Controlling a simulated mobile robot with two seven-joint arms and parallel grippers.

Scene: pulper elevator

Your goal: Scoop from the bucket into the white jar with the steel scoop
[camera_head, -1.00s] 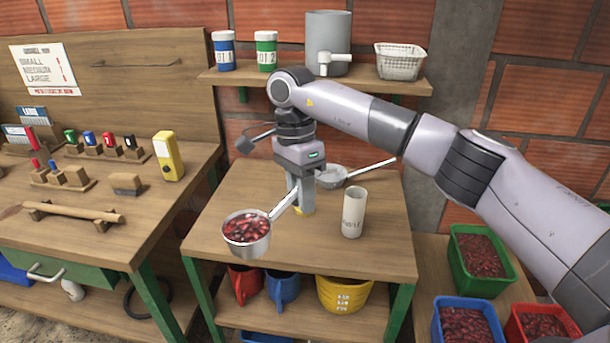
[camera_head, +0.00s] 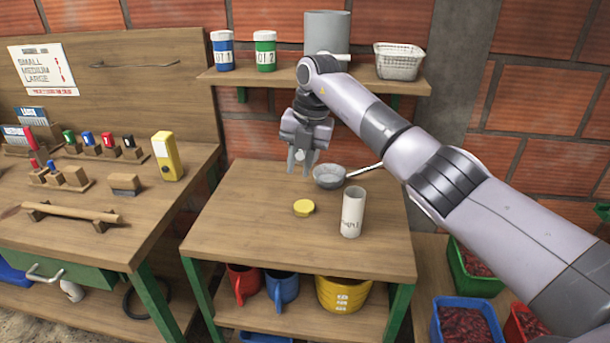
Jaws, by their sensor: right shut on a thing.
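My right gripper (camera_head: 301,168) is above the back edge of the middle table. The white jar (camera_head: 352,215), a tall pale cylinder with dark lettering, stands upright and apart from the gripper, nearer the table's right side. Its inside cannot be made out. A grey bucket (camera_head: 327,32) stands on the wall shelf, partly behind my arm. My left gripper is not in view.
Bins of red fruit (camera_head: 466,325) stand low at right.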

